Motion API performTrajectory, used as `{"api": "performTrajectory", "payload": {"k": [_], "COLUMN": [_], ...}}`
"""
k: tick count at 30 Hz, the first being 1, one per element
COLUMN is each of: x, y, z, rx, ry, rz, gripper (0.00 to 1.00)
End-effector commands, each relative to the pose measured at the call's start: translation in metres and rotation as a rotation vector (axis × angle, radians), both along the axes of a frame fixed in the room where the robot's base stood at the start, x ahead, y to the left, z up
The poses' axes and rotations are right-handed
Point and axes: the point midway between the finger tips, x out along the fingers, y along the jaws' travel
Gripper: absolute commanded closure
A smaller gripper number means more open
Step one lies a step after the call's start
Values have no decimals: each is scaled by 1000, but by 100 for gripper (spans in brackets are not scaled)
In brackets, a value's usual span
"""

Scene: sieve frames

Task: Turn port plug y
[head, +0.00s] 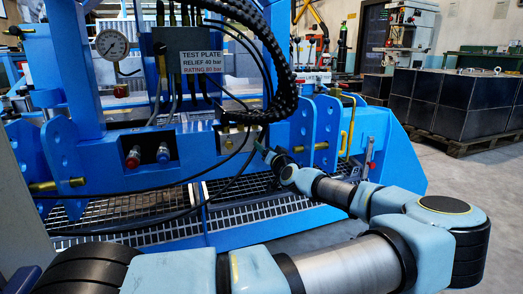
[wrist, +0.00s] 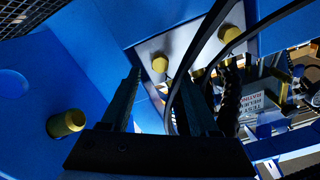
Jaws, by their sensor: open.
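A recess in the blue machine holds two brass-yellow plugs on a pale plate. In the wrist view one plug (wrist: 160,64) shows between the tips of my gripper (wrist: 160,78), and a second plug (wrist: 228,34) lies up and to the right. No label marks either one as y. The fingers are apart, with nothing held between them. I cannot tell how far the tips are from the plug. In the head view my gripper (head: 261,149) is at the right end of the recess (head: 231,129), partly hiding it; the plugs there are small and dark.
Black hoses cross in front of the recess, close to the right finger in the wrist view. A brass pin (wrist: 66,123) juts out at left. A left recess holds a red plug (head: 132,158) and a blue plug (head: 163,154). A grating (head: 130,204) lies below.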

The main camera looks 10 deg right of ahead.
Motion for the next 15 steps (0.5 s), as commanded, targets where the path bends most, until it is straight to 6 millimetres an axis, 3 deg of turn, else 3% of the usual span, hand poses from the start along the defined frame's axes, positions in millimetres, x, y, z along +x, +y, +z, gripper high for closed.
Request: {"api": "performTrajectory", "payload": {"k": [6,15], "x": [29,38], "y": [4,5], "z": [-2,0], "rx": [-1,1], "ry": [-1,0], "rz": [1,1], "gripper": [39,39]}}
